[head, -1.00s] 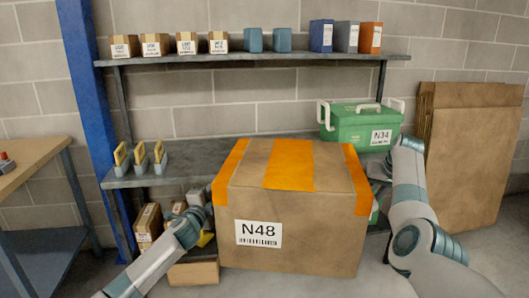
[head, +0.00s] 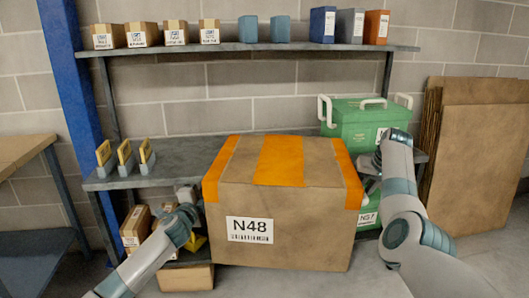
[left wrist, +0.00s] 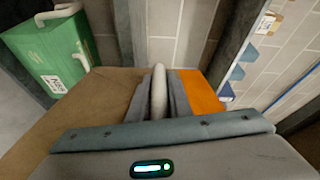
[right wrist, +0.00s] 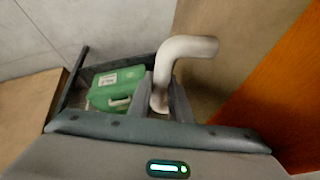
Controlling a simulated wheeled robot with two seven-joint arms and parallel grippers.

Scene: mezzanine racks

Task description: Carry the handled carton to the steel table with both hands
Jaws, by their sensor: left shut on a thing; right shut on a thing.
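The handled carton (head: 285,225) is a large brown box with orange tape and an N48 label, in front of the rack in the head view. My left gripper (head: 192,208) is at its left side, and my right gripper (head: 372,170) at its right side. In the left wrist view my left gripper (left wrist: 158,95) is shut on a pale handle (left wrist: 159,82). In the right wrist view my right gripper (right wrist: 162,95) is shut on the other pale, bent handle (right wrist: 190,48). The carton looks level. Its underside and any support are hidden. I cannot identify a steel table.
A grey rack (head: 150,181) stands behind, holding small boxes, binders and a green handled crate (head: 365,125). Another green crate (head: 367,216) sits lower. A blue post (head: 68,90) and wood-topped bench (head: 25,150) are left; flat cardboard (head: 475,155) leans right.

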